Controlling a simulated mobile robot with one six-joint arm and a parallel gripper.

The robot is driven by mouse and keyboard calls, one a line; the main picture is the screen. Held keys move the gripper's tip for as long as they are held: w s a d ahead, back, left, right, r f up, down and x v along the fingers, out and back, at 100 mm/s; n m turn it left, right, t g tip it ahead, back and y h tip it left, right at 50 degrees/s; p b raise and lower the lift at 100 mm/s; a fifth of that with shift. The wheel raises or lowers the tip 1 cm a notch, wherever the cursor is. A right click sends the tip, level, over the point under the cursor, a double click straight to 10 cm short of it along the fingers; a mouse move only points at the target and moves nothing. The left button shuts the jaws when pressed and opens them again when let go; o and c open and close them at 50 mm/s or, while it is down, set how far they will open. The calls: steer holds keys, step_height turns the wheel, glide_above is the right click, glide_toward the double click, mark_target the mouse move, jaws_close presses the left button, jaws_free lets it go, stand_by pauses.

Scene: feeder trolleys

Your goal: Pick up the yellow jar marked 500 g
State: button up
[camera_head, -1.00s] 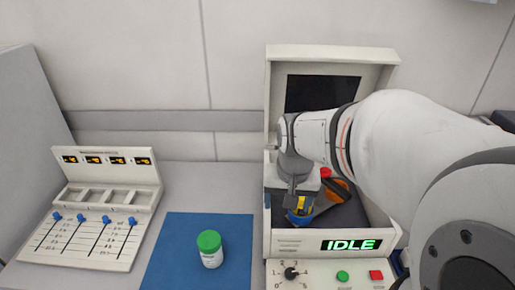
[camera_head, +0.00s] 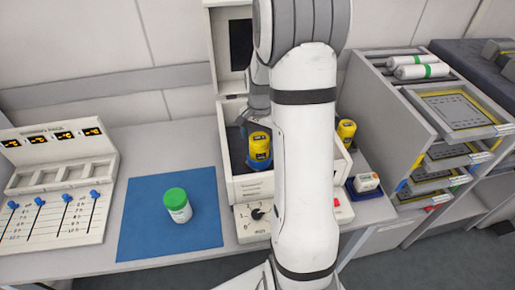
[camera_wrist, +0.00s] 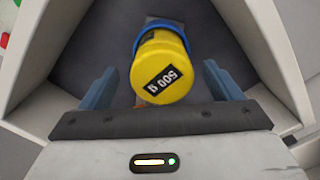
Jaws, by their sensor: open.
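My gripper (camera_wrist: 161,84) is open, with one finger on each side of the yellow jar and visible gaps between. In the head view my arm hides the right part of the box and most of the gripper.
Another yellow jar (camera_head: 346,129) stands right of my arm. A green-lidded jar (camera_head: 177,204) is on a blue mat (camera_head: 140,235). A slider panel (camera_head: 55,218) is at left. A small white device (camera_head: 366,182) and a rack of trays (camera_head: 455,105) are at right.

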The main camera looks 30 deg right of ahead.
steer(key=f, duration=0.3)
steer(key=shift+w+f, duration=0.15)
steer(key=shift+w, duration=0.05)
steer(key=c, duration=1.4)
steer(key=shift+c, duration=0.4)
